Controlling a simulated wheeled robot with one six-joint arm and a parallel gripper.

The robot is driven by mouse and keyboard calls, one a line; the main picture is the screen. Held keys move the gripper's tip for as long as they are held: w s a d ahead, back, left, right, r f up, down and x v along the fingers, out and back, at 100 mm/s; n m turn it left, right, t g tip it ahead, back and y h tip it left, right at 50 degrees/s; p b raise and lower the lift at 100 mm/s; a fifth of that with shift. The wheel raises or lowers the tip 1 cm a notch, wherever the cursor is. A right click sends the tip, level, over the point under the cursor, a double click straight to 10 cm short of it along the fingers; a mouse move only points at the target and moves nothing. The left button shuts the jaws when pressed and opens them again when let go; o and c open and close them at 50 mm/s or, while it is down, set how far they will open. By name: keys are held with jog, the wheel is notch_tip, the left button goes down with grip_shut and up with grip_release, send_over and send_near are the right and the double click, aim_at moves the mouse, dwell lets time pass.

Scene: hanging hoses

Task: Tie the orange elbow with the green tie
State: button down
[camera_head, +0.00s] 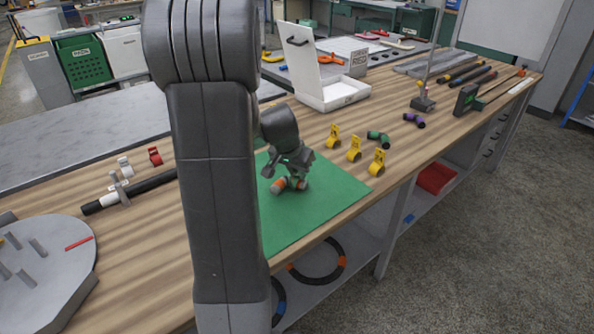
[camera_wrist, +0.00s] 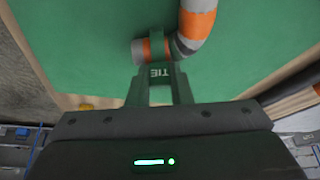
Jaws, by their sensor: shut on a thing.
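The orange elbow (camera_head: 279,186) lies on the green mat (camera_head: 308,214) in the head view, under my gripper (camera_head: 290,168). In the wrist view the elbow (camera_wrist: 188,35) is a bent grey pipe with orange bands at its two ends. My gripper (camera_wrist: 160,92) is shut on the green tie (camera_wrist: 159,72), which is marked TIE. A green strip of the tie lies over the orange band of the elbow's near end. I cannot tell whether it goes all the way around. The elbow's underside is hidden.
A white open box (camera_head: 332,95) is behind. A black hose (camera_head: 150,184) and a round grey peg board (camera_head: 60,265) are at left.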

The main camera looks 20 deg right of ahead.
jog(key=c, duration=1.4)
grip_release()
jog(key=shift+s+a+f, duration=0.15)
jog(key=shift+s+f, duration=0.25)
jog(key=shift+f, duration=0.35)
jog(key=shift+o, duration=0.8)
jog(key=w+p+v, duration=0.1)
jog(key=v, duration=1.3)
jog(key=shift+d+r, duration=0.25)
jog(key=shift+r, duration=0.4)
jog(key=shift+s, duration=0.1)
